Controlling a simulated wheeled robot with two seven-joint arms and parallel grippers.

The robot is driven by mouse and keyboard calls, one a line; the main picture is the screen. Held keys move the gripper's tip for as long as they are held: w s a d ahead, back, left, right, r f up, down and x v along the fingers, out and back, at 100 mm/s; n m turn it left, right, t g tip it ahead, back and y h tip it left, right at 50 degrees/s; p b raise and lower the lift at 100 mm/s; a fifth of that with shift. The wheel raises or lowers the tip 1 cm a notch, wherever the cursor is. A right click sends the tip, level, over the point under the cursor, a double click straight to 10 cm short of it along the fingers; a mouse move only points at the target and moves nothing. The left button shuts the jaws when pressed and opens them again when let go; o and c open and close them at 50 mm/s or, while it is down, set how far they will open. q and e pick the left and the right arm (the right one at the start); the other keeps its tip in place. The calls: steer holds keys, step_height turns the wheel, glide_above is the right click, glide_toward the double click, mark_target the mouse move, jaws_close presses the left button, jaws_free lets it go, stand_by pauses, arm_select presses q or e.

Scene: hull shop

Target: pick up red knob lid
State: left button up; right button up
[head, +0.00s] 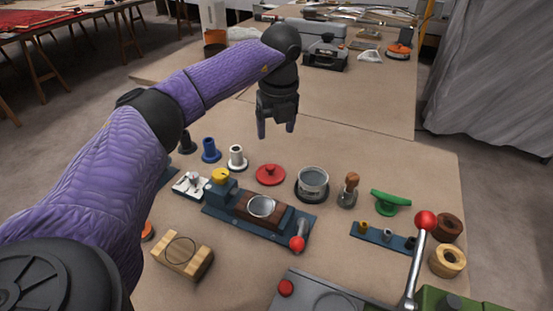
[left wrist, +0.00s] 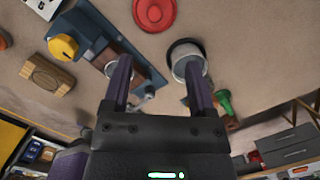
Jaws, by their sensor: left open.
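The red knob lid (head: 270,174) is a flat red disc with a small knob, lying on the workbench left of a metal pot. It also shows in the left wrist view (left wrist: 155,12) at the top edge, beyond the fingertips and partly cut off. My left gripper (head: 276,130) hangs fingers down above the bench, behind the lid in the head view. Its two fingers are apart with nothing between them, and it is clear of the lid. In the left wrist view the left gripper (left wrist: 158,65) shows its fingers spread. My right gripper is in neither view.
The metal pot (head: 313,181) stands close right of the lid. A blue fixture (head: 262,219) with a yellow knob and red-tipped lever is in front. White (head: 237,158) and blue (head: 210,152) flanged pegs stand left. A green-handled piece (head: 390,200) is at right. The bench behind the lid is bare.

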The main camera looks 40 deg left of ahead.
mark_target(270, 166)
arm_select(q)
steer(key=f+b, duration=0.2)
steer(key=f, duration=0.1)
steer(key=a+f+b, duration=0.1)
steer(key=f+b, duration=0.1)
steer(key=f, duration=0.2)
steer(key=a+f+b, duration=0.1)
steer(key=f+b, duration=0.1)
steer(key=f, duration=0.2)
steer(key=shift+f, duration=0.1)
steer(key=shift+w+f+b, duration=0.1)
steer(key=shift+f+b, duration=0.2)
steer(key=shift+f, duration=0.1)
steer(key=shift+r, duration=0.25)
steer(key=c, duration=0.5)
jaws_close()
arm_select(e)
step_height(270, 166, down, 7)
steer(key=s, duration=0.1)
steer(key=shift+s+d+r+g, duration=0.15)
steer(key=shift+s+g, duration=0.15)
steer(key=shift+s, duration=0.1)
